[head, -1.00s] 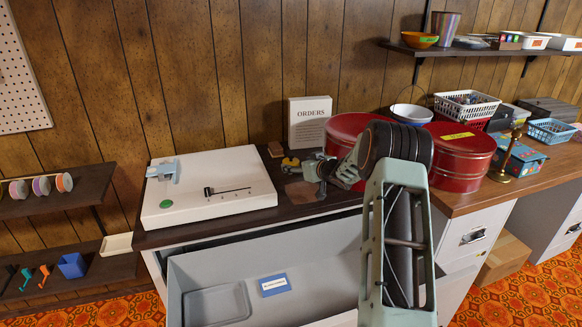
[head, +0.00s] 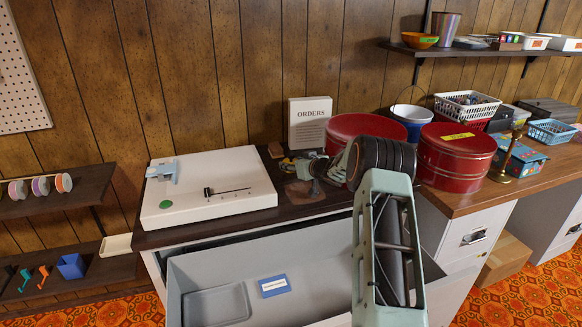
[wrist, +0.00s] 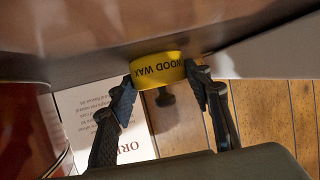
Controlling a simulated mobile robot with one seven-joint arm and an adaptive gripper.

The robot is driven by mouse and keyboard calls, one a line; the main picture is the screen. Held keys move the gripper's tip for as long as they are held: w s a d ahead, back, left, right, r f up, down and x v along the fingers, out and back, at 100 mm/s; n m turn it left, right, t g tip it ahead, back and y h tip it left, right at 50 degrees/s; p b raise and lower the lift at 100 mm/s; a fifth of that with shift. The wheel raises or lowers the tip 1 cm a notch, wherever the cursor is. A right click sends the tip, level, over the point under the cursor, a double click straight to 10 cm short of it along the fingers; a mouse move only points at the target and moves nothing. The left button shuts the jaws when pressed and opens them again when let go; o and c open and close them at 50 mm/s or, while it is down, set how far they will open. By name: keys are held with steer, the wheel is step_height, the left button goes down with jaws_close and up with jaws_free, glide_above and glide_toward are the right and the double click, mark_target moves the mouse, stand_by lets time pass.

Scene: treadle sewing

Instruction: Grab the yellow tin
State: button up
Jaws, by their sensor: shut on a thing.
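The yellow tin (wrist: 157,69), labelled WOOD WAX, sits between the two fingers of my gripper (wrist: 162,88) in the wrist view. The dark finger pads press on it from both sides, so my gripper is shut on it. In the head view my gripper (head: 300,166) is over the dark counter, in front of the ORDERS sign. Only a small yellow patch of the tin (head: 287,163) shows there, the rest being hidden by the gripper. I cannot tell whether the tin touches the counter.
The ORDERS sign (head: 310,122) stands behind my gripper. A white flat device (head: 209,187) lies to the left. Red round tins (head: 455,165) and a blue bucket (head: 411,119) stand to the right. An open grey drawer (head: 325,262) lies below the counter's front edge.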

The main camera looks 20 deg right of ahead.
steer(key=shift+c, duration=0.9)
steer(key=shift+r, duration=0.1)
